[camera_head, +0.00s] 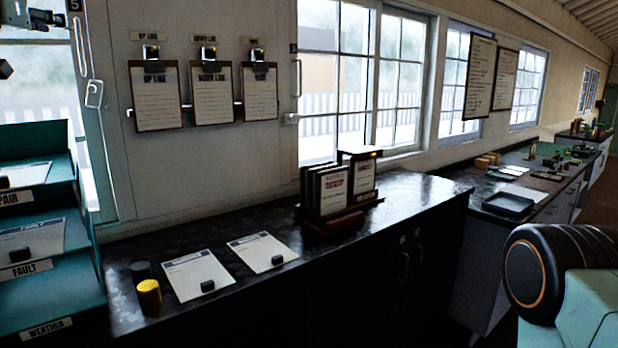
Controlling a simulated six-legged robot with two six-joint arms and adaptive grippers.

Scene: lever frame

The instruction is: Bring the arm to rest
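Part of my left gripper (44,18) shows at the top left corner, grey and black, in front of the window. It is cut off by the picture edge, so I cannot tell whether it is open or shut. It is high above the counter, and I see nothing held in the visible part. A black and teal part of my own body, apparently my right arm (575,285), fills the bottom right corner. My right gripper is out of view.
A teal tray rack (85,235) labelled REPAIR, FAULT and WEATHER stands at left. The dark counter (390,225) holds a yellow cylinder (149,296), a dark cylinder (141,272), two papers and a card rack (340,188). Clipboards (212,93) hang on the wall.

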